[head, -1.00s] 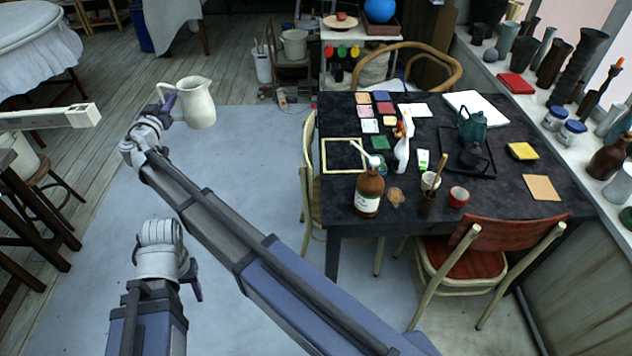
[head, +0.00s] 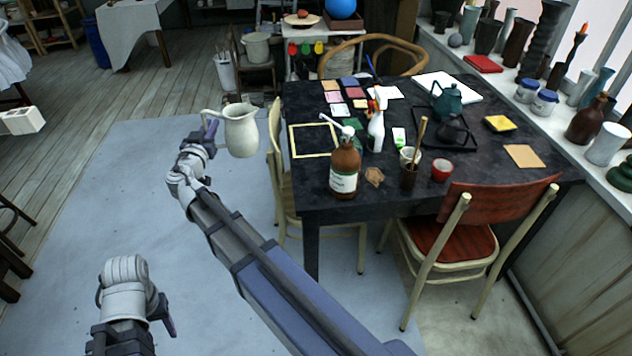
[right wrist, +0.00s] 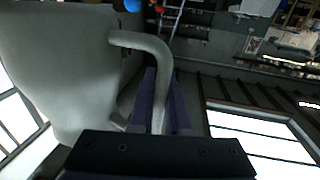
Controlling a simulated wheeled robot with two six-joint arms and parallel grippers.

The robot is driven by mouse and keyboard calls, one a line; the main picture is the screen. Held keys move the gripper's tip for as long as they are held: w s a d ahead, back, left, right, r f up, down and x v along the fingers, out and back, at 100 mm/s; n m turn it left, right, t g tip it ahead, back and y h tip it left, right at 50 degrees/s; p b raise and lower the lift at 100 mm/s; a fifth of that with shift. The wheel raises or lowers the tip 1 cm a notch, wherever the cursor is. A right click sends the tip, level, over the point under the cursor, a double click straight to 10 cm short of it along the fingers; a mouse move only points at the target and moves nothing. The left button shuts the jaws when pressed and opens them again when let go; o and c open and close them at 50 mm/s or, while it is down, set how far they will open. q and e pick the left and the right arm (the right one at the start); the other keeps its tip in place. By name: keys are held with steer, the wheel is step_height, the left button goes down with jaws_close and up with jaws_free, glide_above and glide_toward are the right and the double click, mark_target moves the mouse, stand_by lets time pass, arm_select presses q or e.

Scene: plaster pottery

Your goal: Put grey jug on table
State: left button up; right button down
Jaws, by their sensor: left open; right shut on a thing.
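The grey jug (head: 241,131), pale and cream-toned in this light, hangs upright over the floor to the left of the black table (head: 470,150). My right gripper (head: 210,127) is shut on its handle, on the jug's left side. In the right wrist view the jug's body (right wrist: 60,75) fills the left, and its curved handle passes between my dark purple fingers (right wrist: 160,100). My left gripper (head: 167,318) is open and empty, low at the left, away from the jug and table. Its fingers are partly hidden by the wrist.
A brown bottle (head: 344,168), spray bottle (head: 376,125), black-centred frame (head: 314,140), cups and coloured tiles crowd the table's left half. A teal teapot (head: 447,102) stands on a dark tray. A chair (head: 277,165) stands at the left edge, a red chair (head: 470,235) in front. The table's front-right is clearer.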

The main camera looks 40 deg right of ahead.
arm_select(q)
step_height(320, 180, down, 13)
steer(key=b, duration=1.1)
arm_select(e)
steer(key=s+d+f+m+g+h, duration=0.1)
steer(key=s+d+f, duration=1)
steer(key=s+f, duration=0.2)
steer(key=shift+s+m+g+h, duration=0.3)
steer(key=shift+s, duration=0.45)
